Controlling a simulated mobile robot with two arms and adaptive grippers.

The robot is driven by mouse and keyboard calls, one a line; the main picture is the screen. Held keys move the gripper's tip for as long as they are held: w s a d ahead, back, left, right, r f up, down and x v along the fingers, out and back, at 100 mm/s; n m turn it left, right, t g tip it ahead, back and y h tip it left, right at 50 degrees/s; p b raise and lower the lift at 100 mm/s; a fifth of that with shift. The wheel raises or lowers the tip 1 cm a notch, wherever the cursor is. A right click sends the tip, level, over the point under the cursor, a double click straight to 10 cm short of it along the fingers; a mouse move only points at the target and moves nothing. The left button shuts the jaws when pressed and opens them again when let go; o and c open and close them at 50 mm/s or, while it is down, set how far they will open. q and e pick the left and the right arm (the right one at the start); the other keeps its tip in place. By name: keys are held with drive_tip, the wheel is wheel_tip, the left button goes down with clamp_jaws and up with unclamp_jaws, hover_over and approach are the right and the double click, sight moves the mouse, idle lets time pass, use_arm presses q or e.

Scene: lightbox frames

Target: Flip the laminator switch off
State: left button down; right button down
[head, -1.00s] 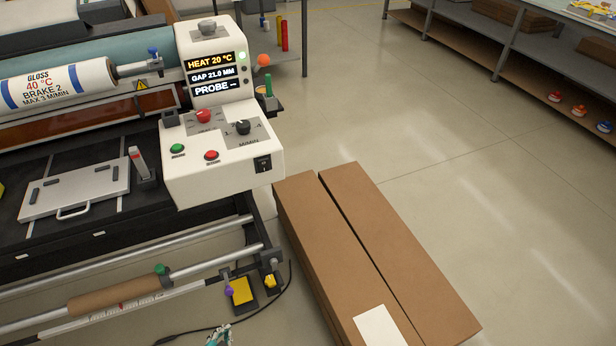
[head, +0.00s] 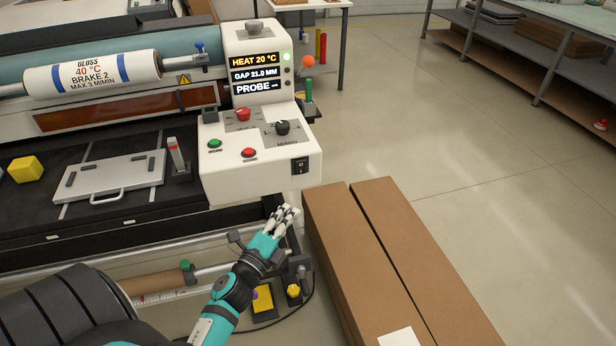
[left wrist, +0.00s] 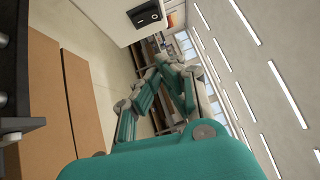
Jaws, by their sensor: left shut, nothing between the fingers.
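The laminator's white control panel (head: 258,172) stands at the centre of the head view. Its black rocker switch (head: 300,166) is on the front face at the right end. The switch also shows at the top of the left wrist view (left wrist: 146,15). My left gripper (head: 291,211) is shut and empty, just below and slightly left of the switch, apart from the panel in the picture. Its closed fingers also show in the left wrist view (left wrist: 168,62). Which side of the rocker is pressed is too small to tell. My right gripper is not in view.
Green (head: 214,144) and red (head: 249,153) buttons and a black knob (head: 282,128) share the panel. The display (head: 254,73) reads HEAT 20 °C. Long cardboard boxes (head: 390,260) stand right of my left gripper. Open floor (head: 500,200) lies beyond them.

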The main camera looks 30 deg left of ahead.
use_arm(q)
drive_tip(key=w, duration=0.1)
drive_tip(key=p, duration=0.2)
approach(304, 174)
drive_tip(key=w+d+r, duration=0.4)
drive_tip(key=d, duration=0.1)
drive_tip(key=shift+w+a+f+p, duration=0.1)
drive_tip(key=shift+w+a+p, duration=0.1)
drive_tip(key=shift+w+a, duration=0.6)
drive_tip(key=shift+w+a+f+p, duration=0.15)
drive_tip(key=shift+w+a, duration=0.3)
drive_tip(key=shift+a, duration=0.5)
drive_tip(key=shift+r, duration=0.15)
drive_tip(key=shift+w+a+r+p, duration=0.15)
drive_tip(key=shift+r+p, duration=0.3)
drive_tip(key=shift+p, duration=0.7)
drive_tip(key=shift+f+n+g, duration=0.3)
